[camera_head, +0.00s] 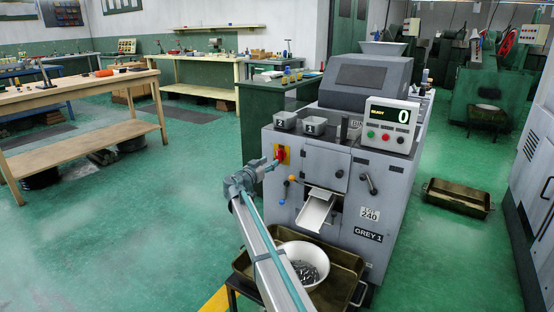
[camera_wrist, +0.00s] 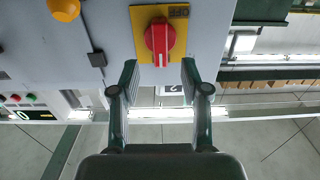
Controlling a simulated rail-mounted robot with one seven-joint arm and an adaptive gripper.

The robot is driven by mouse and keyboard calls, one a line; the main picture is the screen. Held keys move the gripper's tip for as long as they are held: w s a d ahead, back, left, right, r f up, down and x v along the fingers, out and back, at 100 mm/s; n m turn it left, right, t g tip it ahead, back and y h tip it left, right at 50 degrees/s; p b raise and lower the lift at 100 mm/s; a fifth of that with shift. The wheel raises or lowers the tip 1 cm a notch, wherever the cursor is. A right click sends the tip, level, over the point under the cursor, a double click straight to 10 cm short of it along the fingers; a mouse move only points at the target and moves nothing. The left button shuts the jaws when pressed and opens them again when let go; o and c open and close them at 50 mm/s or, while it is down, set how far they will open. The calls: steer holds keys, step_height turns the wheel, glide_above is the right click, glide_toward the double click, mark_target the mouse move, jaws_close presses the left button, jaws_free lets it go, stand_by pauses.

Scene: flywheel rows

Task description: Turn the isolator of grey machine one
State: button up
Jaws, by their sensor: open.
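Grey machine one (camera_head: 330,190), labelled GREY 1, stands right of centre in the head view. Its isolator (camera_head: 281,154), a red rotary knob on a yellow plate, sits on the front face at the upper left. In the wrist view the red knob (camera_wrist: 160,40) is at the top centre with its white mark pointing down the picture. My gripper (camera_head: 271,165) is close to the isolator in the head view. In the wrist view my gripper (camera_wrist: 158,78) is open, its two fingers apart and empty, with the knob just beyond and between the tips. No contact is visible.
An orange-yellow knob (camera_wrist: 64,9) is beside the isolator in the wrist view. A delivery chute (camera_head: 316,210) juts from the machine above a white bowl of metal parts (camera_head: 300,252) in a brown tray (camera_head: 345,262). A display panel (camera_head: 392,125) reads 0. Open floor lies left.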

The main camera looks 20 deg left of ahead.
mark_target(277, 157)
steer(key=w, duration=0.4)
steer(key=w+d+b, duration=0.1)
steer(key=w, duration=0.2)
steer(key=shift+w, duration=0.1)
jaws_close()
